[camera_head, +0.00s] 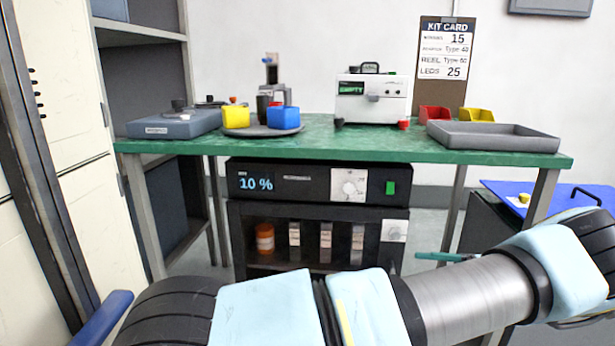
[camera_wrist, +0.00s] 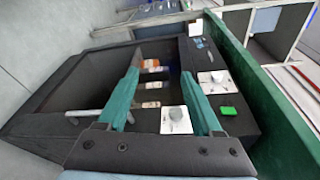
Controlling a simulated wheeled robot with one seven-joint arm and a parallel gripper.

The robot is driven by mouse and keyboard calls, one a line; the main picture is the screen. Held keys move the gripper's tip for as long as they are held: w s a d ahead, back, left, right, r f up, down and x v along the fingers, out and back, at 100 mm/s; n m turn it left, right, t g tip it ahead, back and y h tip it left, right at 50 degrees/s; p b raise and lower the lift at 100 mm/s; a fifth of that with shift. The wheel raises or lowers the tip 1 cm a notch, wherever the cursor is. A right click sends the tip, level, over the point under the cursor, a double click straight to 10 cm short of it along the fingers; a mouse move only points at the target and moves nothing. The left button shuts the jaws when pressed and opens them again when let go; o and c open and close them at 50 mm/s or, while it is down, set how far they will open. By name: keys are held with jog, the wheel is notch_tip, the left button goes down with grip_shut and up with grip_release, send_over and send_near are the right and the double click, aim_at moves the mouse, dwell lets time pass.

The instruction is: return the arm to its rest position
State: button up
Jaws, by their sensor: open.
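My arm (camera_head: 475,297) stretches across the bottom of the head view, from the lower left to the right edge. My gripper (camera_wrist: 161,74) shows in the wrist view with two teal fingers spread apart and nothing between them. In the head view only a teal finger piece shows beside the arm at the right; the rest of the gripper is hidden or out of frame. The wrist view looks, tilted, at the black rack (camera_head: 236,232), which stands under the green bench (camera_head: 310,150). The fingers appear in front of its open shelf; their distance from it is unclear.
The rack's shelf holds an orange jar (camera_head: 265,238) and several labelled packs. Its panel reads 10 % beside a green button (camera_head: 391,188). A grey tray (camera_head: 490,136), a white instrument (camera_head: 372,97) and coloured bins stand on the bench. A blue-topped surface (camera_head: 560,200) is at right.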

jog(key=w+a+r+n+g+h, duration=0.15)
jog(key=a+g+h, duration=0.25)
jog(key=a, duration=0.6)
jog(key=w+a+r+g+h, duration=0.1)
jog(key=w+a+g+h, duration=0.25)
jog(key=a, duration=0.65)
jog(key=s+a+r+n+t+h, duration=0.2)
jog(key=s+a+r+h, duration=0.2)
jog(key=s+a, duration=0.25)
jog(key=s+a+r+n+t+h, duration=0.1)
jog(key=s+a+r+n+h, duration=0.15)
jog(key=s+a+h, duration=0.35)
notch_tip(320, 180, up, 23)
jog(key=w+a+y+p, duration=0.1)
jog(key=p, duration=2.1)
jog(key=shift+a+m, duration=0.3)
jog(key=shift+t, duration=0.25)
